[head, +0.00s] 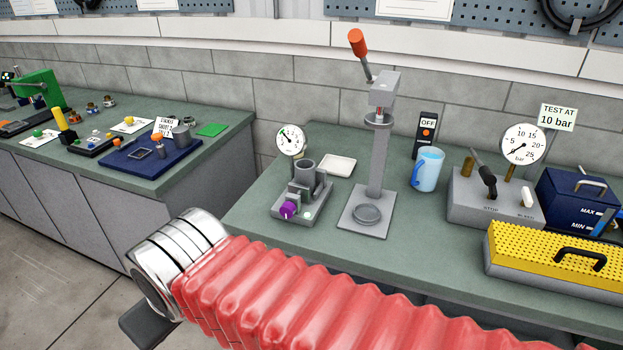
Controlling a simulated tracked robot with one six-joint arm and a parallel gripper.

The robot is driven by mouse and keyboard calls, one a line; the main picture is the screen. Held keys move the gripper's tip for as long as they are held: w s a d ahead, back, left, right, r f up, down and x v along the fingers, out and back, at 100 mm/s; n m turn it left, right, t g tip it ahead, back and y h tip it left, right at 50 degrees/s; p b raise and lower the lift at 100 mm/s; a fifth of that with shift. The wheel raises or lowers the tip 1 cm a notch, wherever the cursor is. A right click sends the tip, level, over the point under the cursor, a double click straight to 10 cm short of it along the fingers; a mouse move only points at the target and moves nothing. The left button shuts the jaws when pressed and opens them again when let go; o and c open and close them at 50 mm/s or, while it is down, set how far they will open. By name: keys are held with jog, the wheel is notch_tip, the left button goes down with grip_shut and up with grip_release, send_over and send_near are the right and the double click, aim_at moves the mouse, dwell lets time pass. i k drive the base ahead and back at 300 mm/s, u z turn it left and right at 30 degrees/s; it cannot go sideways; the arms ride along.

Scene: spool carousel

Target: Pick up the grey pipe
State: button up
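A short grey pipe-like cylinder (305,173) stands upright in a small grey fixture (297,208) on the right-hand bench, beside a purple knob (287,210). Another short grey cylinder (181,136) stands at the back right of a blue tray (140,166) on the left bench. I cannot tell which of them is the grey pipe. My arm, in a red bellows sleeve, crosses the front of the view. A dark part of my gripper (150,324) shows below the silver wrist, in front of the benches and away from both cylinders. Its fingers cannot be made out.
Behind the fixture are a dial gauge (290,140) and a white dish (337,166). To its right stand a lever press (378,150), a blue mug (427,169), a gauge block (495,201) and a yellow-topped box (555,260). A gap separates the two benches at the front.

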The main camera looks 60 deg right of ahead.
aim_at(306, 178)
jog(key=i, duration=1)
